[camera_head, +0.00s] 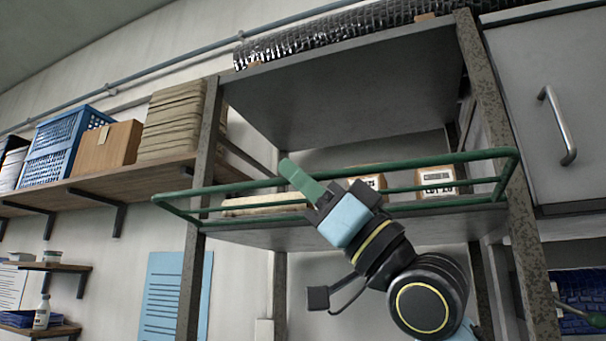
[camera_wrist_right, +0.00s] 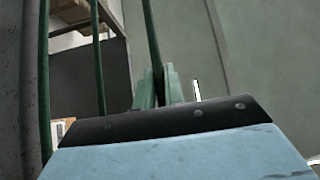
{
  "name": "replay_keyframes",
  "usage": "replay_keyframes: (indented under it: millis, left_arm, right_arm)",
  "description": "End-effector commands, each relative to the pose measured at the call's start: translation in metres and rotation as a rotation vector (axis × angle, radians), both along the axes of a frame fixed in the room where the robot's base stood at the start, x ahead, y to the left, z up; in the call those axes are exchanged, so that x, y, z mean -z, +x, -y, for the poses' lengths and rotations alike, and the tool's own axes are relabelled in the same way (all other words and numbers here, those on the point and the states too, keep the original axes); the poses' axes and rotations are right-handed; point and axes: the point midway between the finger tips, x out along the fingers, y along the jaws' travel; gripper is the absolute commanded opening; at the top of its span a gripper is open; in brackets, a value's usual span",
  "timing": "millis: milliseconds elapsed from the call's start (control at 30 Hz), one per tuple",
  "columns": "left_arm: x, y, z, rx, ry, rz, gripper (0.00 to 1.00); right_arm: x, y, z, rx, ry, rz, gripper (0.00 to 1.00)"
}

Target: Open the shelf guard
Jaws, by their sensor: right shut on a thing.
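The shelf guard (camera_head: 425,160) is a green tubular frame across the front of a metal shelf unit's middle shelf (camera_head: 270,238). Its top rail and lower rail stand in front of the items on that shelf. My right gripper (camera_head: 300,178) has green fingers and is shut on the guard's top rail, left of the shelf's middle. In the right wrist view the guard (camera_wrist_right: 152,40) runs up from between the fingers (camera_wrist_right: 158,88). The fingers hide a short piece of the rail. My left gripper is not in view.
Small labelled boxes (camera_head: 435,182) and a pale flat stack (camera_head: 262,204) lie behind the guard. A grey cabinet (camera_head: 545,110) with a bar handle stands at the right. A wooden wall shelf (camera_head: 80,188) with a blue crate (camera_head: 62,145) is at the left.

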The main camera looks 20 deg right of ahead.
Motion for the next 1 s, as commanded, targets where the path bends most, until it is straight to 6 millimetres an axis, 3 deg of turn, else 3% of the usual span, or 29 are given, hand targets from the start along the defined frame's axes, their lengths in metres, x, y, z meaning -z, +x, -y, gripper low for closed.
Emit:
replay_keyframes:
  millis: [300,833,867,1000]
  left_arm:
    - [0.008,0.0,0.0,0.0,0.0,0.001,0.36]
    - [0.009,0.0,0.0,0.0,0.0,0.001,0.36]
    - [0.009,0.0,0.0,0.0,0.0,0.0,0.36]
    - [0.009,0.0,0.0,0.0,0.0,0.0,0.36]
  right_arm:
    - [0.016,-0.001,-0.001,0.001,-0.008,0.01,0.0]
    - [0.018,-0.001,-0.001,0.001,-0.007,0.008,0.0]
    - [0.018,-0.001,-0.001,0.001,-0.008,0.007,0.12]
    - [0.018,-0.001,-0.001,0.001,-0.007,0.008,0.3]
